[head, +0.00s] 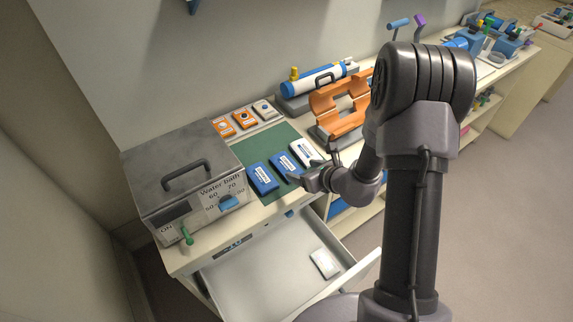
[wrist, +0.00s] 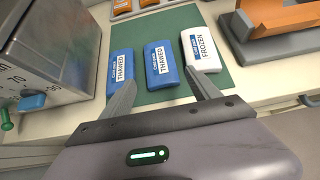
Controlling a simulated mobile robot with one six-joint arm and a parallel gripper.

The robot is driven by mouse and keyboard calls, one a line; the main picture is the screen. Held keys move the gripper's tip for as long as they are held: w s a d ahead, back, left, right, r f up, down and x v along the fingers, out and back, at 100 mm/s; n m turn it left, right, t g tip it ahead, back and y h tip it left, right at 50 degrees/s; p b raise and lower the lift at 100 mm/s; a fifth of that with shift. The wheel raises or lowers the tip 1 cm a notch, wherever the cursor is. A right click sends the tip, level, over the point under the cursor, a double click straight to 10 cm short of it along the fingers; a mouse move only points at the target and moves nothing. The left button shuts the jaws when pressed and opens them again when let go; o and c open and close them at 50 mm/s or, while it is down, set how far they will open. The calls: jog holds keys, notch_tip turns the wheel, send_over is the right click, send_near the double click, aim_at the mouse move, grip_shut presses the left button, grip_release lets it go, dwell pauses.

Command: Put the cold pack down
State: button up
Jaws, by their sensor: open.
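Three cold packs lie on a green mat (head: 285,143). The left blue pack (head: 262,178) is labelled THAWED in the wrist view (wrist: 120,72). The middle blue pack (head: 286,165) also reads THAWED in the wrist view (wrist: 162,64). The right pack is white (head: 305,151) and reads FROZEN in the wrist view (wrist: 201,50). My gripper (head: 309,173) is open and empty at the mat's front edge. In the wrist view its fingers (wrist: 160,85) point toward the middle pack, one on each side; I cannot tell whether they touch anything.
A water bath (head: 184,172) stands left of the mat. Orange and white packs (head: 244,119) lie behind it. An orange cradle (head: 340,118) stands to the right. An open drawer (head: 255,285) below the counter holds a whitish flat item (head: 324,263) and is otherwise bare.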

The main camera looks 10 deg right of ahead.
aim_at(286, 164)
jog(key=b+x, duration=0.1)
jog(key=x, duration=0.8)
jog(key=shift+w+a, duration=0.15)
jog(key=shift+w, duration=0.3)
jog(key=shift+s, duration=0.1)
jog(key=shift+r, duration=0.1)
grip_shut()
